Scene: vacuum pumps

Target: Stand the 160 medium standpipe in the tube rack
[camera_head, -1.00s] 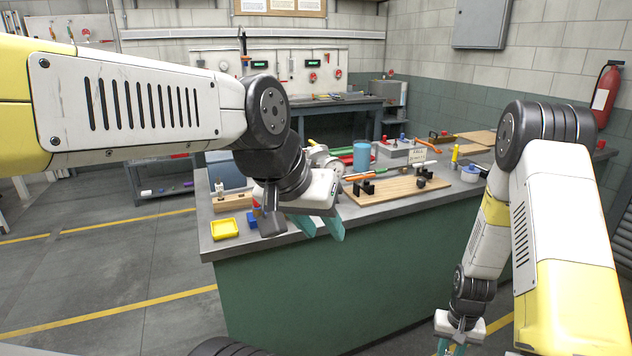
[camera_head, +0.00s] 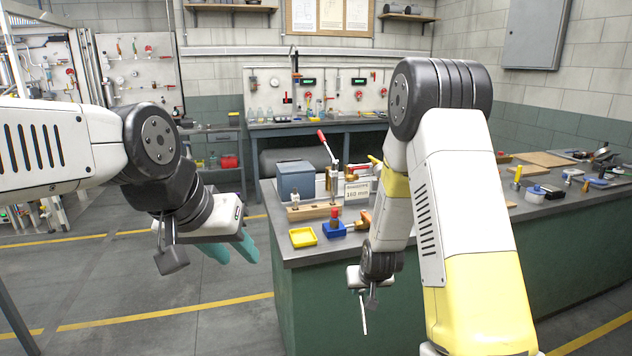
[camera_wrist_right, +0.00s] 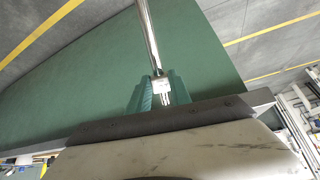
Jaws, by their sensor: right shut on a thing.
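My right gripper (camera_head: 366,290) is low in front of the green counter's side in the head view. In the right wrist view its teal fingers (camera_wrist_right: 160,92) are shut on a thin shiny metal pipe (camera_wrist_right: 147,32), which runs out of the top of the picture. The pipe's lower part shows in the head view (camera_head: 364,317). I cannot read its size. A wooden block (camera_head: 308,212) with small upright pieces, possibly the tube rack, stands on the counter's left part, beside a card reading "160 mm" (camera_head: 357,193). My left gripper (camera_head: 232,251) is open and empty, left of the counter.
On the counter near its left corner are a yellow tray (camera_head: 303,237), a blue holder (camera_head: 334,230), a blue-grey box (camera_head: 296,181) and a red-handled lever (camera_head: 326,146). My right arm hides the counter's middle. Open floor (camera_head: 215,325) lies left of the counter.

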